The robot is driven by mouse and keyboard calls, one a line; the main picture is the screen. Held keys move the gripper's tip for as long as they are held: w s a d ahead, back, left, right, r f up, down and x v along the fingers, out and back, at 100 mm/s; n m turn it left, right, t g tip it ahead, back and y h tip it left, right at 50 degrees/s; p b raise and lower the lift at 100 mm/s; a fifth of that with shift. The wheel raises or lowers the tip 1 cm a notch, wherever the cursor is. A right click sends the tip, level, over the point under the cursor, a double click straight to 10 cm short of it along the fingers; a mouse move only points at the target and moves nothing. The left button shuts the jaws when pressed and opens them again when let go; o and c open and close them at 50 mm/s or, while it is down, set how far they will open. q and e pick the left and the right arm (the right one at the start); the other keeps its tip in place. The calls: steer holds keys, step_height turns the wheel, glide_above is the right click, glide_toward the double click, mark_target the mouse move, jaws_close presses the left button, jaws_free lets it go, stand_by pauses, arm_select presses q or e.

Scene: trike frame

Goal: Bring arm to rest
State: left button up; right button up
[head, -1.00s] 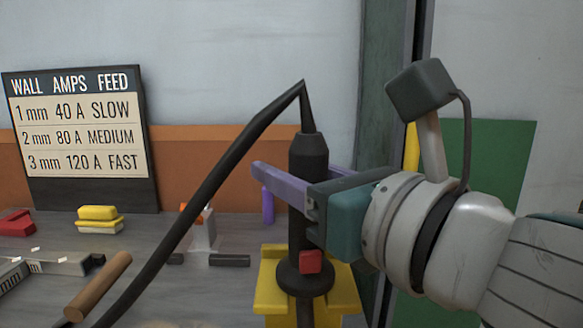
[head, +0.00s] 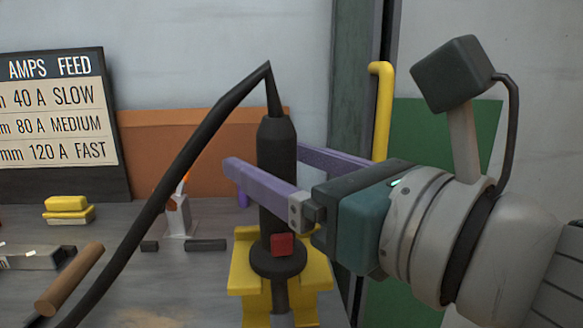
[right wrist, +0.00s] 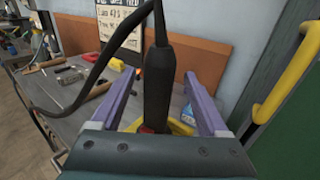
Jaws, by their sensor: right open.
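My right gripper (head: 268,168) is open, its two purple fingers on either side of a black torch (head: 277,190) with a red button. The torch stands upright in a yellow holder (head: 243,280), with a black cable rising from its top and bending down to the left. In the right wrist view the torch (right wrist: 158,85) stands between the spread fingers (right wrist: 160,90), with a gap on each side. My left gripper is not in view.
A grey workbench (head: 120,270) carries a wooden-handled tool (head: 70,278), a yellow block (head: 68,209) and a small white stand (head: 180,215). A sign (head: 55,120) leans at the back left. A yellow pipe (head: 382,110) stands behind my right arm.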

steer(key=v, duration=0.6)
steer(key=s+d+r+m+g+h+p, duration=0.1)
steer(key=d+r+m+h+p, duration=0.25)
steer(key=m+p, duration=0.55)
steer(key=d+r+m+g+h+p, duration=0.1)
steer(key=d+r+m+h+p, duration=0.3)
steer(key=m, duration=0.8)
steer(key=s+d+r+m+g+h+p, duration=0.1)
steer(key=s+d+m+g+p, duration=0.3)
steer(key=s+m+p, duration=0.5)
steer(key=s+d+r+m+g+h+p, duration=0.1)
steer(key=s+d+m+g+p, duration=0.1)
steer(key=s+m+g+p, duration=0.55)
step_height(320, 180, up, 34)
steer(key=m+t+p, duration=0.2)
steer(key=m+p, duration=0.1)
steer(key=p, duration=3)
steer(key=shift+s+r, duration=0.15)
steer(key=shift+r, duration=0.05)
steer(key=shift+a, duration=0.15)
